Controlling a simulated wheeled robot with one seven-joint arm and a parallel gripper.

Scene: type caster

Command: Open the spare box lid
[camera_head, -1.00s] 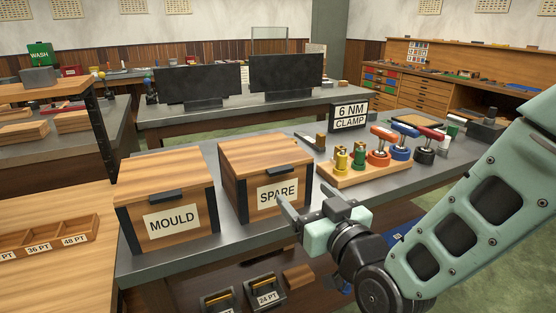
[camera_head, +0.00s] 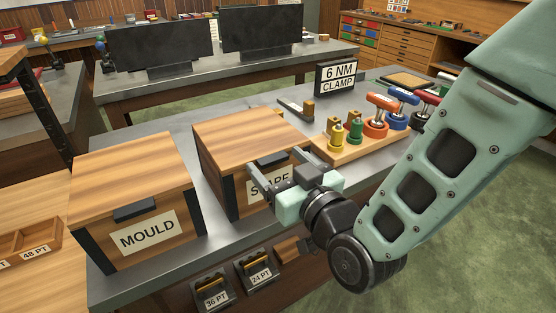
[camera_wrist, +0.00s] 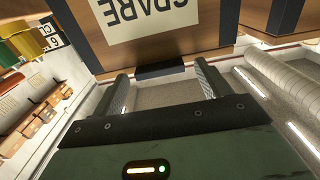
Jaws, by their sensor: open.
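The spare box (camera_head: 230,185) is a wooden box with dark corner strips and a SPARE label, on the grey bench. Its wooden lid (camera_head: 245,133) is shut. A dark handle (camera_head: 270,159) sits at the lid's front edge. My gripper (camera_head: 273,163) is open and empty in front of the box, its fingers towards the handle and partly covering the label. In the wrist view the label (camera_wrist: 150,12) is upside down. The dark handle (camera_wrist: 162,70) shows between the fingertips of my gripper (camera_wrist: 160,76); I cannot tell whether they touch it.
The mould box (camera_head: 180,245), lid shut, stands left of the spare box. A wooden rack (camera_head: 340,155) of coloured tools stands to the right, near the 6 NM CLAMP sign (camera_head: 337,78). Green floor is clear at right.

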